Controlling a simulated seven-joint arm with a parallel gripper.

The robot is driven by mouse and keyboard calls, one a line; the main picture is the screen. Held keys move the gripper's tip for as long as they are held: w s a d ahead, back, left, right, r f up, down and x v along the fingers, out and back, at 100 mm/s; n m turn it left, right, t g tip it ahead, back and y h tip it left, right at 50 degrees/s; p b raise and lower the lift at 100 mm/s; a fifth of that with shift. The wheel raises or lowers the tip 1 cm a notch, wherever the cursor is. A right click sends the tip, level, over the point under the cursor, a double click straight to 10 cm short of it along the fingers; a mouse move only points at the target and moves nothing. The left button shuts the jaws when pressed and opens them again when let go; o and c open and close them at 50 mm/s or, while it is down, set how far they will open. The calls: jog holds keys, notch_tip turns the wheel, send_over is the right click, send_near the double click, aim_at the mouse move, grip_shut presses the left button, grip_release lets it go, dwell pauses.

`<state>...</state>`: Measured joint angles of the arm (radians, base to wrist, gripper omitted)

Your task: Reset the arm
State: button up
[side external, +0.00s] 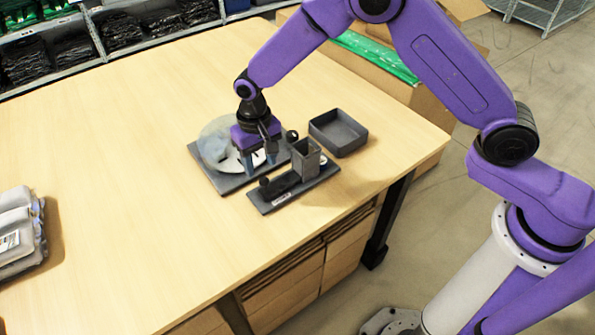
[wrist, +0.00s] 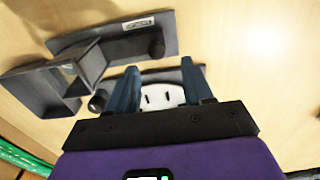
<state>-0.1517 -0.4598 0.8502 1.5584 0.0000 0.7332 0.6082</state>
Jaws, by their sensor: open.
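My gripper (side external: 258,163) is on the arm's end, pointing down over a dark square base plate (side external: 226,187). A pale round disc (side external: 213,146) stands or lies on that plate, partly hidden behind my gripper. In the wrist view my gripper (wrist: 160,76) has its two blue-grey fingers spread. A white piece with two dark slots (wrist: 161,96) shows between them. I cannot tell whether the fingers touch it. A black knob (side external: 292,135) sits at the plate's right side.
Right of the plate are a dark stand (side external: 272,200) with a square cup (side external: 305,158) and an open dark tray (side external: 338,131). Grey packages (side external: 17,238) lie at the table's left edge. The table (side external: 130,170) is otherwise mostly clear. A cardboard box (side external: 385,75) stands behind it.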

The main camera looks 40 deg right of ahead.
jog(key=shift+r, duration=0.15)
jog(key=s+d+r+n, duration=0.35)
jog(key=s+r, duration=0.25)
jog(key=s, duration=0.2)
jog(key=s+d+r+n, duration=0.3)
jog(key=s+d+r, duration=0.1)
jog(key=s+r, duration=0.25)
jog(key=s+d+r+n, duration=0.3)
jog(key=s+d+n, duration=0.3)
jog(key=s+d, duration=0.8)
jog(key=s, duration=0.4)
